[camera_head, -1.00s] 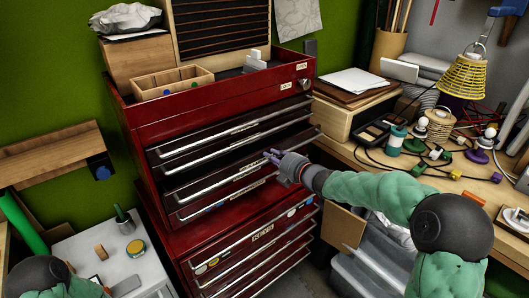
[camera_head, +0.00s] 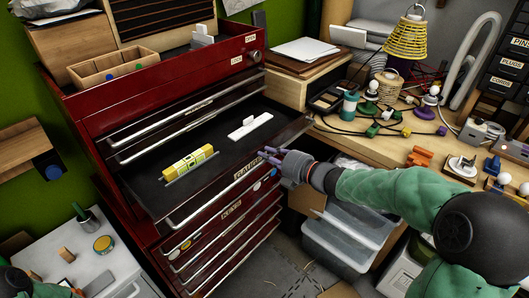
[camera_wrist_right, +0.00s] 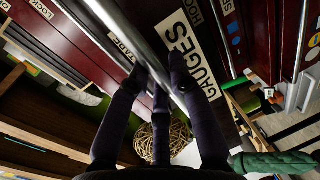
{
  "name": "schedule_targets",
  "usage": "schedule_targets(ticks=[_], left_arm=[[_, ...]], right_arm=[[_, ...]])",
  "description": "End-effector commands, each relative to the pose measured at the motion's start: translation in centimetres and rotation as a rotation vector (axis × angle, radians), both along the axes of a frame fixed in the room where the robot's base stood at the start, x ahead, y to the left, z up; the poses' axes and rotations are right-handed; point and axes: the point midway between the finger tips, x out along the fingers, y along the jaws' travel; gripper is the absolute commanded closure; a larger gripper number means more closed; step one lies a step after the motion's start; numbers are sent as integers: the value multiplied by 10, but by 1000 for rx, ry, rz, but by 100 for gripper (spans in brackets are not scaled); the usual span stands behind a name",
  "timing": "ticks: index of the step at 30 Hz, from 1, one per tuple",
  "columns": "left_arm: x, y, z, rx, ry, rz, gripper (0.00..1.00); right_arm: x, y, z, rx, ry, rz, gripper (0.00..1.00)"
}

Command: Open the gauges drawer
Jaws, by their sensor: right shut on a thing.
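The gauges drawer (camera_head: 150,190) is pulled far out of the red tool chest (camera_head: 95,135) in the head view. A yellow instrument (camera_head: 188,163) and a white flat tool (camera_head: 250,126) lie on its dark floor. Its front carries a GAUGES label, which I read beside the bar in the wrist view (camera_wrist_right: 192,52). My right gripper (camera_head: 268,157) is shut on the drawer's long metal handle (camera_head: 205,198), near the label. In the wrist view the dark fingers (camera_wrist_right: 160,82) close around the bar. My left gripper is out of view; only part of its green arm shows at lower left.
Drawers marked KEYS (camera_head: 231,208) and others sit below. A cluttered wooden workbench (camera_head: 340,135) stands right of the chest, with a clear plastic bin (camera_head: 345,240) beneath. A white side table (camera_head: 75,262) is at lower left. Some floor (camera_head: 290,275) is free in front.

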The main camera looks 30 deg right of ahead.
Motion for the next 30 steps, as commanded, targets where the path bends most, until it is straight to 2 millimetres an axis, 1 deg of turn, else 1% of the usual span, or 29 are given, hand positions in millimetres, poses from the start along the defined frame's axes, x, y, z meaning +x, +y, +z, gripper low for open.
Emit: schedule_targets(ticks=[8, 9, 11, 12, 23, 26, 30], left_arm=[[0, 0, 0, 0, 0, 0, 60], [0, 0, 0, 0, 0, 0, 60], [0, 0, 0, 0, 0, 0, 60], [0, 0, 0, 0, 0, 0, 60], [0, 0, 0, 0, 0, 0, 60], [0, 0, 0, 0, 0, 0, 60], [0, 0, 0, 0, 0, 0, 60]], right_arm=[[0, 0, -1, 0, 2, 1, 100], [0, 0, -1, 0, 2, 1, 76], [0, 0, -1, 0, 2, 1, 60], [0, 0, -1, 0, 2, 1, 54], [-2, -1, 0, 0, 0, -1, 54], [-9, -4, 2, 0, -1, -3, 54], [-31, -12, 6, -2, 0, -5, 54]])
